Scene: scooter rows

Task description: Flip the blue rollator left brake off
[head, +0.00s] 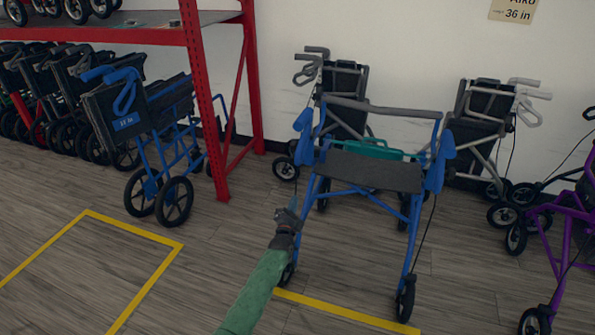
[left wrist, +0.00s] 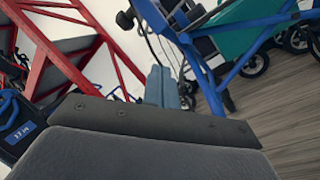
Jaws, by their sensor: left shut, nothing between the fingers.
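The blue rollator (head: 367,170) stands upright in the middle of the head view, with a dark grey seat, a grey top bar and a teal part behind the seat. A blue handle piece (head: 303,122) sits at its picture-left top and another (head: 440,158) at its picture-right top. I cannot tell how the brake levers are set. My left gripper (head: 290,211) is shut and empty, below the picture-left handle, near the front-left leg. My right gripper is not in view.
A blue wheelchair (head: 150,125) and more folded chairs stand at left, by a red rack (head: 204,90). Grey rollators (head: 340,95) stand behind along the wall. A purple rollator (head: 568,235) is at right. Yellow lines (head: 130,230) mark the open wooden floor in front.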

